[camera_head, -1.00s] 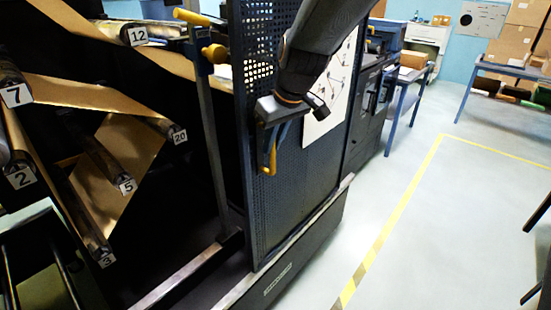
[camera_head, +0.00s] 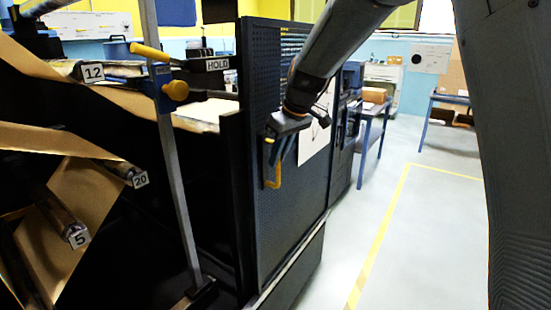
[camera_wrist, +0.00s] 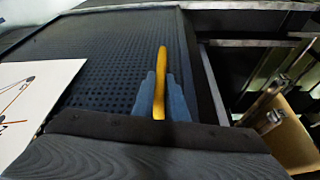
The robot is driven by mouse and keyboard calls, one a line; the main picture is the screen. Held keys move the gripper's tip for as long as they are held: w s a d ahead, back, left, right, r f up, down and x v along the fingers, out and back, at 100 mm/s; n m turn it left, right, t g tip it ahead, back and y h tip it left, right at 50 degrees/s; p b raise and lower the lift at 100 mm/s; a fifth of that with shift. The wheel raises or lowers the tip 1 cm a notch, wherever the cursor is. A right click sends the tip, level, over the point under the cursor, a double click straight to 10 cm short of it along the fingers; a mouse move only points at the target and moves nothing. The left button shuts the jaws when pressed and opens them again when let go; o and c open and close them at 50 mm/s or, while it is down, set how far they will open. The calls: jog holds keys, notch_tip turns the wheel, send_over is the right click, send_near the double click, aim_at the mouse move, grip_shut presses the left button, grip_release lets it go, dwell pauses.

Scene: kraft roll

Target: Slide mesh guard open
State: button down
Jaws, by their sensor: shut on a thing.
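The mesh guard (camera_head: 285,215) is a dark perforated panel standing upright on the machine's side, with a white diagram sheet on it. Its yellow handle (camera_head: 273,183) is near the panel's left edge. My gripper (camera_head: 277,155) is at the handle, its blue fingers closed around it. In the wrist view the yellow handle (camera_wrist: 160,75) stands between my gripper's two blue fingers (camera_wrist: 160,100). The mesh guard (camera_wrist: 110,60) fills the left and middle there. To the left of the guard in the head view the machine's inside is exposed, with kraft paper over rollers.
Numbered rollers, such as the one marked 20 (camera_head: 135,178), lie in the open machine. Clear floor (camera_head: 430,240) with a yellow line lies to the right. A blue table (camera_head: 440,100) stands farther back.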

jog(key=shift+w+a+r, duration=0.1)
jog(key=shift+r, duration=0.05)
jog(key=c, duration=1.8)
grip_release()
jog(key=shift+a, duration=0.1)
jog(key=shift+o, duration=0.2)
jog(key=b+v, duration=0.1)
jog(key=v, duration=0.6)
jog(key=shift+r, duration=0.25)
